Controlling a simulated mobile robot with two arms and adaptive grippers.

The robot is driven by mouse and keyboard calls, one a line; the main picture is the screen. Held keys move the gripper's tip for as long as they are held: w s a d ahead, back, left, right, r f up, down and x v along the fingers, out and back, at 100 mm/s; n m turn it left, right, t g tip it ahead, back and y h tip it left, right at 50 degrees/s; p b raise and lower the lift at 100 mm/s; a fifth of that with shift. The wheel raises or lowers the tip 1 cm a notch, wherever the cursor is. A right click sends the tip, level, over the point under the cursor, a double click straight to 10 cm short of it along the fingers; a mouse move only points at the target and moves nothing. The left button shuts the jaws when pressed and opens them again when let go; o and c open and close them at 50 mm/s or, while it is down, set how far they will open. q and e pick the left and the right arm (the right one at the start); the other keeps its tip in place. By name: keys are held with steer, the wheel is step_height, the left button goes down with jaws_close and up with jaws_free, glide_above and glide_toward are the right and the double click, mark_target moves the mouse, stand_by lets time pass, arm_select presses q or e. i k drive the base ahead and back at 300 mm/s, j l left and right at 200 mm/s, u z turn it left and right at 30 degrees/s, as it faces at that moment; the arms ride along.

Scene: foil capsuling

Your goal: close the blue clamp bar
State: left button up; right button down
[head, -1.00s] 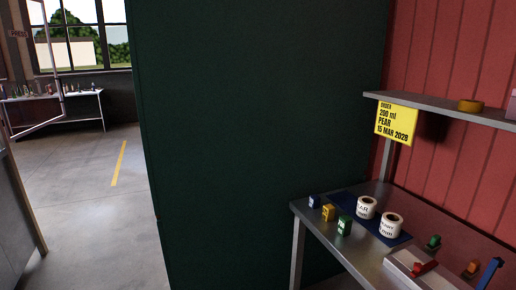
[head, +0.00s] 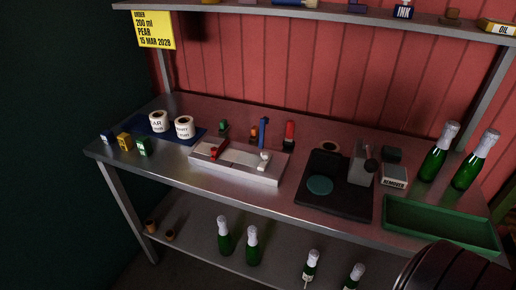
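The blue clamp bar (head: 263,133) stands upright at the right half of a light grey fixture block (head: 225,171) on the metal workbench. A small pale piece (head: 264,156) is just below its foot, on or at the block. A red piece (head: 214,152) sits at the block's left part. Small green (head: 223,128) and orange (head: 254,132) pieces and an upright red piece (head: 290,133) stand behind the block. Neither of my grippers shows in the head view.
Two label rolls (head: 184,127) on a blue mat and small coloured boxes (head: 124,141) lie left. A black stand (head: 335,202), green tray (head: 440,225) and green bottles (head: 438,155) are right. A dark ribbed round object (head: 455,272) covers the lower right. Bottles (head: 252,246) stand on the lower shelf.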

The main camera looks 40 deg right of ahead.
mark_target(264, 120)
steer(key=l+z, duration=0.1)
steer(key=z, duration=0.8)
steer(key=u, duration=0.3)
